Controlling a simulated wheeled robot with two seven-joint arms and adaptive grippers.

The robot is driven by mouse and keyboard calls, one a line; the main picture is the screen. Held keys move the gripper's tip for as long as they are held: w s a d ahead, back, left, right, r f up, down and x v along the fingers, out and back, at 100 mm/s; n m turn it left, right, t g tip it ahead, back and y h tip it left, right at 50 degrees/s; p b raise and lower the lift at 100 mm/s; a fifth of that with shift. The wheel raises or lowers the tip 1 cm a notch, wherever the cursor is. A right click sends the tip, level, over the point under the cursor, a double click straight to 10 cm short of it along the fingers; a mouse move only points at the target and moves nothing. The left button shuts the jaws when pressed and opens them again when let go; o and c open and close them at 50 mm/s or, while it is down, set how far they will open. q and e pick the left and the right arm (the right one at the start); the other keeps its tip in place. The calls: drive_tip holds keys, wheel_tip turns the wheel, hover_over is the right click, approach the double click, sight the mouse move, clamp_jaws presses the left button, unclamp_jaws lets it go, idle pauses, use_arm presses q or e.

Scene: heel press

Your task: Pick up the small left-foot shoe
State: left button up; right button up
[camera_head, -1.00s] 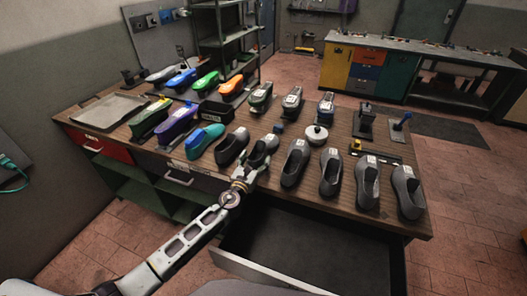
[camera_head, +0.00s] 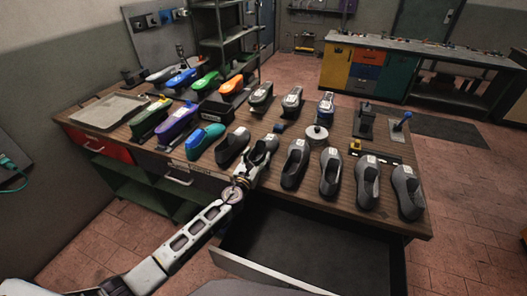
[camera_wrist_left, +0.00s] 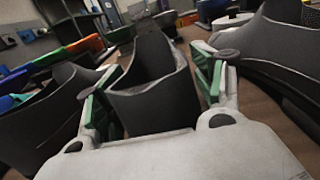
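A row of dark grey shoes stands along the table's front edge in the head view; their size labels are too small to read. My left gripper (camera_head: 254,164) is at the near, heel end of one dark shoe (camera_head: 266,145), which stands on the table. In the left wrist view, the two green-padded fingers (camera_wrist_left: 155,90) are spread on either side of this shoe's heel (camera_wrist_left: 155,95). The pads are close to its sides; I cannot tell whether they touch. My right gripper is not in view.
Close neighbours are a dark shoe (camera_head: 232,147) on the left and a grey shoe (camera_head: 295,163) on the right. Coloured shoe forms and a tray (camera_head: 108,111) fill the table's left part. An open drawer (camera_head: 310,250) juts out below the front edge.

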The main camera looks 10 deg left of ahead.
use_arm(q)
drive_tip(key=c, duration=0.4)
drive_tip(key=shift+r, duration=0.15)
drive_tip(key=shift+r+p, duration=0.6)
drive_tip(key=shift+r, duration=0.4)
wheel_tip(320, 180, up, 6)
drive_tip(key=shift+r+p, duration=0.15)
drive_tip(key=shift+p, duration=1.05)
drive_tip(key=shift+c, duration=0.2)
drive_tip(key=shift+r, duration=0.8)
drive_tip(key=shift+f, duration=0.1)
